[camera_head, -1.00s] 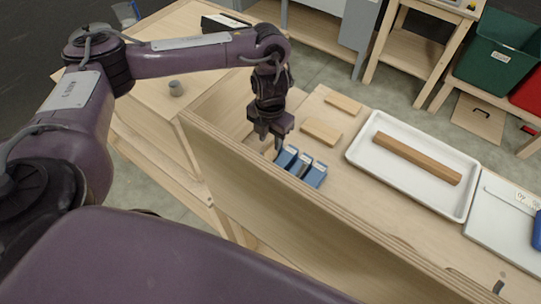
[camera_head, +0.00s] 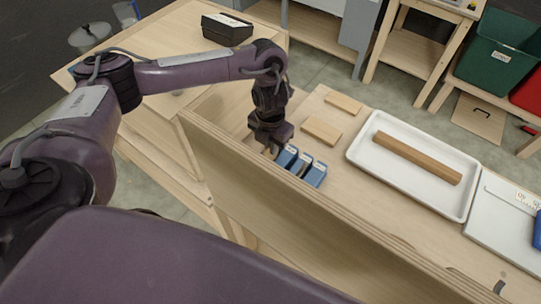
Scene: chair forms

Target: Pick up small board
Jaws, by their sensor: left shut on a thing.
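Two small flat wooden boards lie on the bench, a nearer one (camera_head: 321,131) and a farther one (camera_head: 344,104), both clear of the gripper. My right gripper is not in view.
A white tray (camera_head: 361,158) holds a long brown wooden bar (camera_head: 417,158). A grey-white case (camera_head: 498,222) lies right of it. A tall plywood panel (camera_head: 290,212) edges the bench's near side. A black box (camera_head: 226,29) sits on the left table. A green bin (camera_head: 497,55) stands far right.

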